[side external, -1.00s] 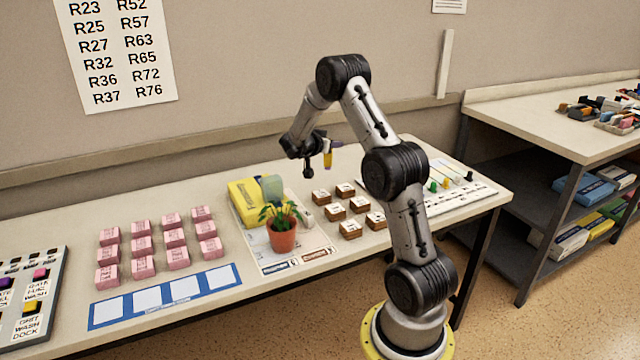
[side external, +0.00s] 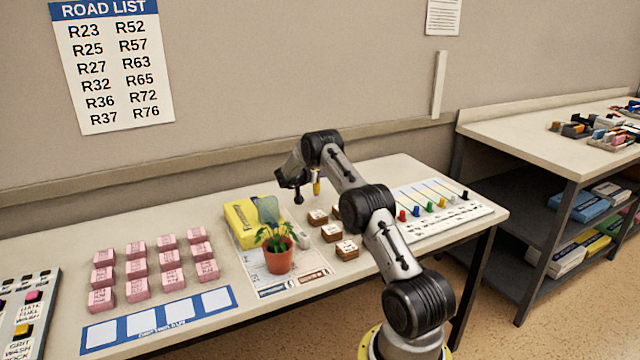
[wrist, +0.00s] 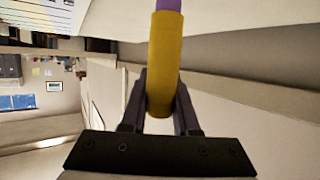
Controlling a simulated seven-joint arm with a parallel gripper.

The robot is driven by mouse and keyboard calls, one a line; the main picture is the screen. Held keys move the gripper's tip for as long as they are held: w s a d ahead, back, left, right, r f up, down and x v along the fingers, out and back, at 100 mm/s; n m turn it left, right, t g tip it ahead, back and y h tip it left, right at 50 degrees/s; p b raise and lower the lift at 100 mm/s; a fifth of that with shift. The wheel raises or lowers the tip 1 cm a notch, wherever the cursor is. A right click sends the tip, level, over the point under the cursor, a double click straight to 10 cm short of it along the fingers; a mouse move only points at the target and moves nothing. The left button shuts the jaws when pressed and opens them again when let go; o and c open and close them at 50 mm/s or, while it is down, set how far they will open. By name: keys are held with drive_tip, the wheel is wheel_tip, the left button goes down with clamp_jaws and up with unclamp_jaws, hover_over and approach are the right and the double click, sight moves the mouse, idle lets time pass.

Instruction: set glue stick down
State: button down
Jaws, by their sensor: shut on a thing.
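The glue stick (wrist: 165,62) is a yellow cylinder with a purple end, seen large in the wrist view. My gripper (wrist: 160,105) is shut on it, with one dark finger on each side. In the side view the glue stick (side external: 316,186) is small and roughly upright, held above the table (side external: 385,170) at the back, behind the wooden blocks. My gripper (side external: 303,186) is partly hidden there by its own dark parts. I see a gap between the glue stick and the tabletop, but its exact height is hard to tell.
Brown-sided blocks (side external: 331,232) stand below and in front. A potted plant (side external: 278,257) and a yellow pack (side external: 240,222) are to the left. A board with coloured pegs (side external: 440,212) lies to the right. Pink blocks (side external: 137,270) fill the left. The table's back right is clear.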

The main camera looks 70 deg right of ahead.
drive_tip(key=shift+w+d+f, duration=0.1)
drive_tip(key=shift+d+f, duration=0.05)
drive_tip(key=shift+f, duration=0.8)
drive_tip(key=shift+w+d+f, duration=0.1)
drive_tip(key=shift+f, duration=0.8)
drive_tip(key=shift+f, duration=0.2)
drive_tip(key=c, duration=0.7)
unclamp_jaws()
drive_tip(key=shift+o, duration=0.2)
drive_tip(key=shift+r, duration=0.1)
